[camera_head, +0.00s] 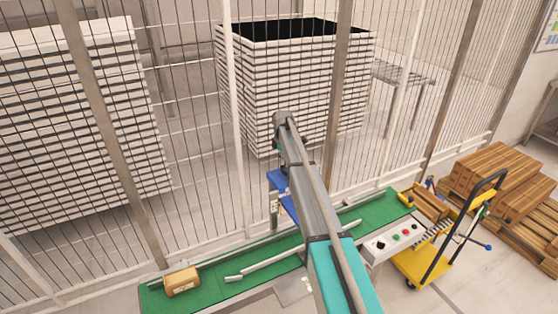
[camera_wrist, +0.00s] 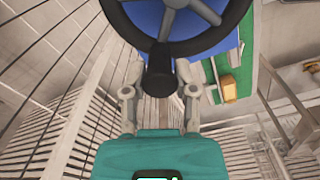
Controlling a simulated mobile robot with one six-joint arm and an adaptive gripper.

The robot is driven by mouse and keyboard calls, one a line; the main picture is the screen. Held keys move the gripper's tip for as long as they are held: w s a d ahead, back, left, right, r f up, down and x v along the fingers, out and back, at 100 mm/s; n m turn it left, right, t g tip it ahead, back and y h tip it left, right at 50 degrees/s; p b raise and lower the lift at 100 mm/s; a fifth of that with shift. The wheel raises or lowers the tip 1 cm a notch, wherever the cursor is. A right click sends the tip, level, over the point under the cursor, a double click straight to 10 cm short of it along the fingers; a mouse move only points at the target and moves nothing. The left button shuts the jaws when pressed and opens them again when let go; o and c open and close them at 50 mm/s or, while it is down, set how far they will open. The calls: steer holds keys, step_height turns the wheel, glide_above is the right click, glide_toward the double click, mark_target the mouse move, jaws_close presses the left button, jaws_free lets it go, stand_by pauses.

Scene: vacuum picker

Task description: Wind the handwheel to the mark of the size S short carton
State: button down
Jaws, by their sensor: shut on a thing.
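The handwheel shows in the wrist view with a black rim (camera_wrist: 222,35), grey spokes and a dark crank handle (camera_wrist: 160,62) that points toward my gripper. My gripper (camera_wrist: 161,91) has one finger on each side of this handle and is shut on it. In the head view my arm hides the wheel and gripper; only part of a blue panel (camera_head: 279,182) shows beside the arm. I cannot make out a size scale or marks. A small brown carton (camera_head: 182,282) lies at the left end of the green conveyor (camera_head: 215,270); it also shows in the wrist view (camera_wrist: 229,88).
A wire fence with grey posts (camera_head: 236,100) runs behind the conveyor, with tall white stacks (camera_head: 130,110) beyond it. Floor at the lower right is clear.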

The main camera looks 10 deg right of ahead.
steer(key=shift+d, duration=0.3)
